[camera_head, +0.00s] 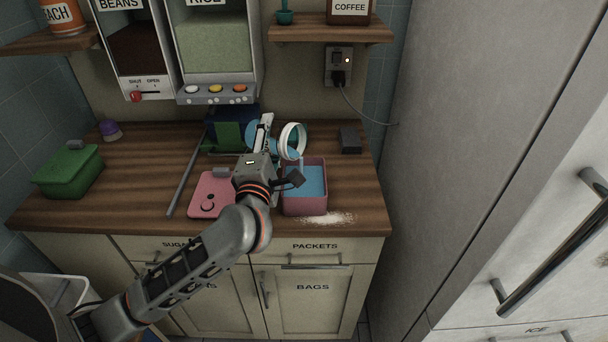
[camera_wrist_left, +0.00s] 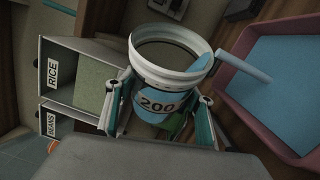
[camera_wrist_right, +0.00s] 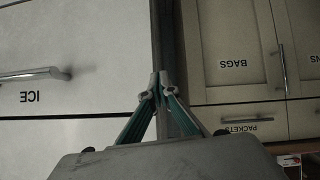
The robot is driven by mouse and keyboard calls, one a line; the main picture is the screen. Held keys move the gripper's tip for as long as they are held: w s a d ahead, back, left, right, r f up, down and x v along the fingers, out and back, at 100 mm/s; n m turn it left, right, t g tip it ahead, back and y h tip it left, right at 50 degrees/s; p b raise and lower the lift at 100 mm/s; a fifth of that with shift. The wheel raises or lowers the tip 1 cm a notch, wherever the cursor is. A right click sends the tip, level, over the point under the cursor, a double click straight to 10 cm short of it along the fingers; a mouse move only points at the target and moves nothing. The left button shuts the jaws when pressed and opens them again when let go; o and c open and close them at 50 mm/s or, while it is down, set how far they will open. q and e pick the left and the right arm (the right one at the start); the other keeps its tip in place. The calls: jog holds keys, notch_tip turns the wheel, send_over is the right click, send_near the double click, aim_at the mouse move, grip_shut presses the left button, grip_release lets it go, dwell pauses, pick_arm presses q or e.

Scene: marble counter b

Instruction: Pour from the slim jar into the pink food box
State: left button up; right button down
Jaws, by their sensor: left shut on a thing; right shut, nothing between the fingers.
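The slim jar (camera_head: 293,139) has a white rim and a label reading 200, seen in the left wrist view (camera_wrist_left: 158,105). My left gripper (camera_head: 268,134) is shut around it and holds it tilted above the counter. A blue stream leaves the jar's rim towards the pink food box (camera_head: 304,209), below and to the right. The open box holds blue contents; its pink wall also shows in the left wrist view (camera_wrist_left: 290,150). How much is left in the jar is hidden. My right gripper (camera_wrist_right: 161,82) is shut and empty, in front of the cabinets and fridge.
A pink lid (camera_head: 211,196) lies left of the box, near a grey rod (camera_head: 186,179). White powder (camera_head: 328,218) lies at the front edge. A green box (camera_head: 69,171) stands at left, a dark block (camera_head: 350,141) at right. Dispensers (camera_head: 215,60) hang behind.

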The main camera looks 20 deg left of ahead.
pick_arm(q)
jog(key=shift+d+r+m+t+p, duration=0.25)
jog(key=shift+r+m+t+p, duration=0.25)
jog(key=shift+m+p, duration=0.45)
dwell(0.6)
